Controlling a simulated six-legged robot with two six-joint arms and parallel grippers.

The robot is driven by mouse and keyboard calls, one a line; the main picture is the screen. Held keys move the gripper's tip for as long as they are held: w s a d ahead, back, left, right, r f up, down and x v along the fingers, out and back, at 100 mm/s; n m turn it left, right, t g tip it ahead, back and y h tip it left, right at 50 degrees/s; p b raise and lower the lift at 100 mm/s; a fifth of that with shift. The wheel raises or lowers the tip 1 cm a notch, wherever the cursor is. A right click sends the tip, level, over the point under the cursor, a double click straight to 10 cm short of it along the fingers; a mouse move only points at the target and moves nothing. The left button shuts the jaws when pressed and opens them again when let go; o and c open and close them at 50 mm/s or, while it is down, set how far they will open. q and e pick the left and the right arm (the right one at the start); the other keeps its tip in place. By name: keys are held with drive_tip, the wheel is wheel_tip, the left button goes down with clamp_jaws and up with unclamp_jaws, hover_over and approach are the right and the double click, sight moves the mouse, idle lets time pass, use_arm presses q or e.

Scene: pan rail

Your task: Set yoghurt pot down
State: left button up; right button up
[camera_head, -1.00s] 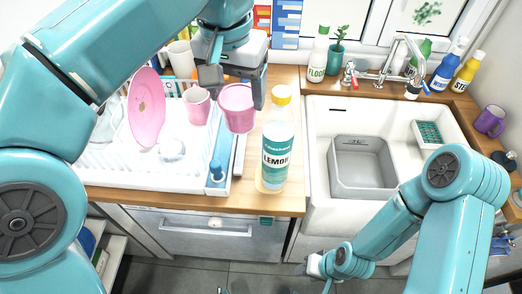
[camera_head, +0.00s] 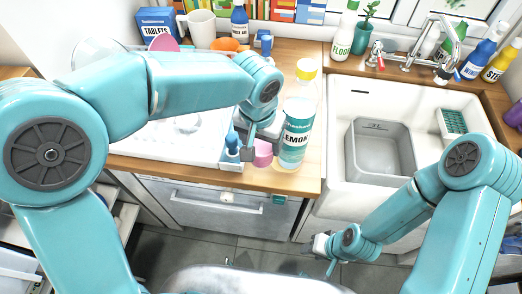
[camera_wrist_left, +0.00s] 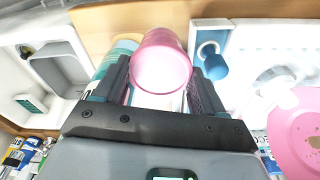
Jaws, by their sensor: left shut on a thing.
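The yoghurt pot (camera_head: 263,157) is pink and sits between the fingers of my left gripper (camera_head: 262,146), partly hidden by it. My left gripper is shut on it. The pot is over the wooden worktop (camera_head: 270,181), left of the lemon bottle; I cannot tell whether it touches the wood. In the left wrist view the pot (camera_wrist_left: 163,62) fills the gap between the two dark fingers. My right gripper (camera_head: 320,246) is low in front of the sink; its jaws are too small to read.
The lemon bottle (camera_head: 298,118) stands upright close to the pot. The white drainer (camera_head: 165,147) is to the left, with a pink plate (camera_wrist_left: 296,135). A blue item (camera_head: 232,143) stands at its right end. The sink (camera_head: 340,115) holds a grey basin (camera_head: 381,150).

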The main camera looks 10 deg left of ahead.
use_arm(q)
wheel_tip(320, 180, down, 5)
drive_tip(key=shift+d+f, duration=0.1)
drive_tip(key=shift+f, duration=0.05)
drive_tip(key=shift+w+f, duration=0.2)
drive_tip(key=shift+w, duration=0.1)
drive_tip(key=shift+d, duration=0.15)
drive_tip(key=shift+s+f, duration=0.15)
drive_tip(key=shift+s, duration=0.05)
drive_tip(key=o, duration=1)
drive_tip(key=shift+c, duration=0.2)
drive_tip(key=shift+o, duration=0.9)
drive_tip(key=shift+w, duration=0.15)
